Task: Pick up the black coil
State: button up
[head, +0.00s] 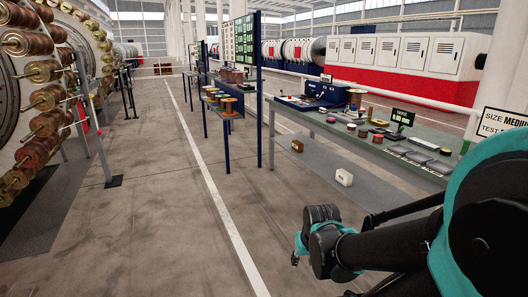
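Several small round coils stand in a row on the green-topped workbench (315,123) at the right. They look pale, reddish and dark, and all are very small in the head view. My gripper (296,257) is low in front of the bench, over the floor, well apart from the coils. It is small, dark and turned partly away, so its fingers are unclear. I see nothing in it.
A digital display (402,117) and flat grey trays (422,158) are on the bench's near end. A white block (344,178) lies on its lower shelf. A spool rack (35,100) stands at the left. The floor between is clear.

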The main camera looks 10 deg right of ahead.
aim_at(362, 133)
jog(key=i+z, duration=0.25)
jog(key=i, duration=0.25)
jog(key=i+z, duration=0.2)
jog(key=i, duration=0.3)
jog(key=i+z, duration=0.25)
jog(key=i, duration=0.25)
jog(key=i+j+z, duration=0.25)
jog(key=i, duration=0.2)
